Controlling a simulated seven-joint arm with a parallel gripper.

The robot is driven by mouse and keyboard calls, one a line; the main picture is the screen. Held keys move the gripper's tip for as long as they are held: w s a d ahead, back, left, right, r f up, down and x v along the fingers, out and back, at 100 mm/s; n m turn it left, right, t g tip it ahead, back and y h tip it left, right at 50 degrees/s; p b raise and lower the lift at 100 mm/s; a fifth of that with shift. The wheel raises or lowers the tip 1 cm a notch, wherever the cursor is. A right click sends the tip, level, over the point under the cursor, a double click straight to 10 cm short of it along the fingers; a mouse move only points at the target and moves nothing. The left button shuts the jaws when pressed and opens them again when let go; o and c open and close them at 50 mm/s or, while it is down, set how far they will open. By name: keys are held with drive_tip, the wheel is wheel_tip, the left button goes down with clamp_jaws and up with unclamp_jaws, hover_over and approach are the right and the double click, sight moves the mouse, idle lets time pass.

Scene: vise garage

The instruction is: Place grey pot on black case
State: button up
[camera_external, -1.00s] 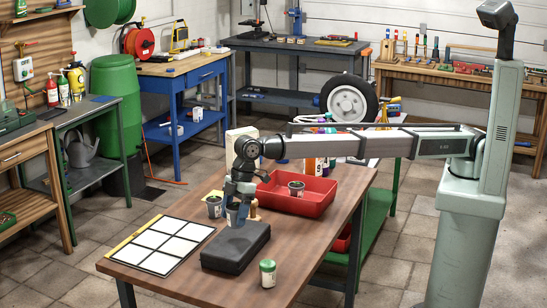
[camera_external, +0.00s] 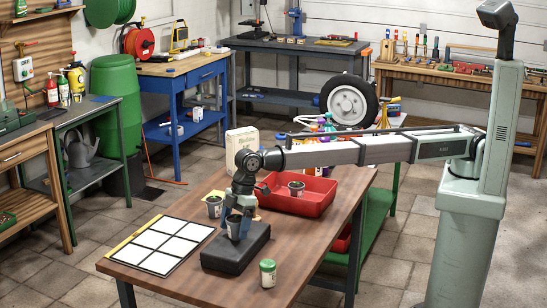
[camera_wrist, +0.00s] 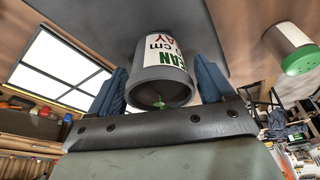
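The grey pot (camera_external: 234,230) is upright with a white label and dark soil inside; its base appears to touch the top of the black case (camera_external: 222,256). My gripper (camera_external: 238,214) points down over the pot with its blue fingers on either side. In the wrist view the pot (camera_wrist: 160,80) sits centred between the fingers, its rim close against both, and the gripper looks shut on it. A small green sprout shows inside the pot. The case (camera_wrist: 225,25) fills the background behind it as a dark surface.
A second grey pot (camera_external: 214,207) stands just behind the case. A third pot (camera_external: 296,188) is in the red tray (camera_external: 318,207). A green-lidded jar (camera_external: 268,273) stands right of the case. A white-squared panel (camera_external: 160,246) lies left.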

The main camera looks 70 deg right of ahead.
drive_tip(key=shift+o, duration=0.7)
drive_tip(key=shift+r, duration=0.2)
drive_tip(key=v, duration=1.2)
